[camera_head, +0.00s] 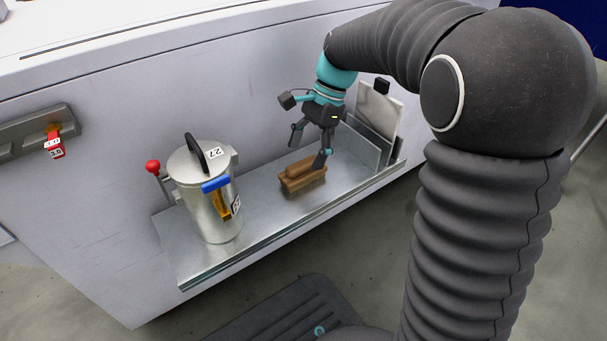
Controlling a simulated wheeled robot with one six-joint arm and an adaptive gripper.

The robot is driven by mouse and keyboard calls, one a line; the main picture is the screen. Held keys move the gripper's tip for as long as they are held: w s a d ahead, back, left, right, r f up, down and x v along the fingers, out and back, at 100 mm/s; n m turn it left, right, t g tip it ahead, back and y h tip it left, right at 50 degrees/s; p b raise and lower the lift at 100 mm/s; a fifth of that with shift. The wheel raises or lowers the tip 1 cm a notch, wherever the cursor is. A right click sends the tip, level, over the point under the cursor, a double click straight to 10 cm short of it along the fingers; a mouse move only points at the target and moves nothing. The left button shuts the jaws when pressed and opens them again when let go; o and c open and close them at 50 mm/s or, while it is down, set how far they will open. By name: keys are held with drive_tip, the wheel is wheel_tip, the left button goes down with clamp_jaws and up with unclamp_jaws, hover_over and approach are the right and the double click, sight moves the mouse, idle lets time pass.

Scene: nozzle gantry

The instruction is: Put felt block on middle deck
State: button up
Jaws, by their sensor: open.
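The felt block (303,178) looks like a brown block with a raised wooden grip. It lies on a metal deck (262,214) fixed along the pale wall. My gripper (308,148) is above the block, with its fingers spread and pointing down. One fingertip is close to the block's right end in the picture; I cannot tell whether it touches. The other finger is up and to the left, clear of the block. Nothing is held. I cannot tell from this view whether this deck is the middle one.
A metal canister (210,200) with a black handle and blue latch stands on the deck's left part. A red-knobbed lever (154,168) is beside it. An upright plate (378,112) stands at the right end. Bare deck shows between canister and block.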

sight(301, 163)
drive_tip(key=shift+w+b+x, duration=0.15)
drive_tip(key=shift+b+x, duration=0.05)
drive_tip(key=shift+x, duration=0.8)
drive_tip(key=shift+w+b+x, duration=0.15)
drive_tip(key=shift+b+x, duration=0.1)
drive_tip(key=shift+x, duration=0.8)
drive_tip(key=shift+w+b+x, duration=0.2)
drive_tip(key=shift+x, duration=0.8)
drive_tip(key=shift+d+f, duration=0.15)
drive_tip(key=shift+d, duration=0.05)
drive_tip(key=c, duration=1.4)
drive_tip(key=shift+r, duration=0.75)
wheel_tip(301, 163, up, 3)
drive_tip(key=shift+f+p, duration=0.15)
drive_tip(key=shift+p, duration=0.45)
drive_tip(key=s+d+r+p, duration=0.1)
drive_tip(key=s+d+r, duration=0.2)
drive_tip(key=d+r, duration=0.3)
drive_tip(key=d, duration=0.5)
drive_tip(key=shift+s+r, duration=0.4)
